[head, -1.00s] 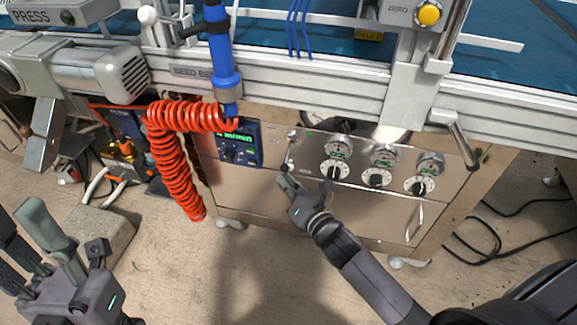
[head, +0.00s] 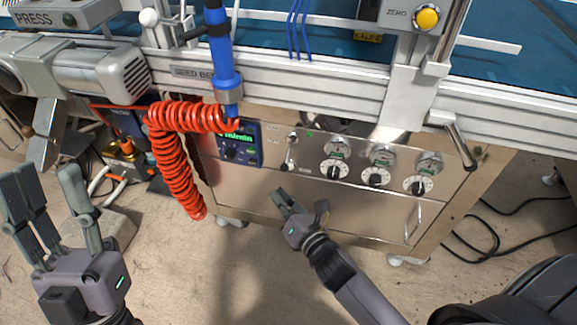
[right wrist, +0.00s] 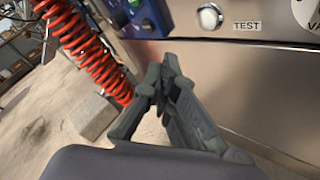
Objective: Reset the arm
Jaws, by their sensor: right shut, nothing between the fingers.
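My right gripper (head: 284,198) is in front of the lower part of the steel control cabinet (head: 330,205), below the dial row, and apart from any control. In the right wrist view its dark fingers (right wrist: 160,75) are together with nothing between them. My left gripper (head: 46,178) is at the lower left over the floor. Its fingers are spread apart and empty, pointing up in the picture. A white round button (right wrist: 210,17) beside a TEST label shows in the right wrist view.
A red coiled hose (head: 172,160) hangs between my grippers. The cabinet carries a blue display unit (head: 239,146), several dials (head: 376,177) and a handle (head: 414,222). The aluminium rail (head: 300,85) crosses above. Black cables (head: 490,235) lie on the floor at right.

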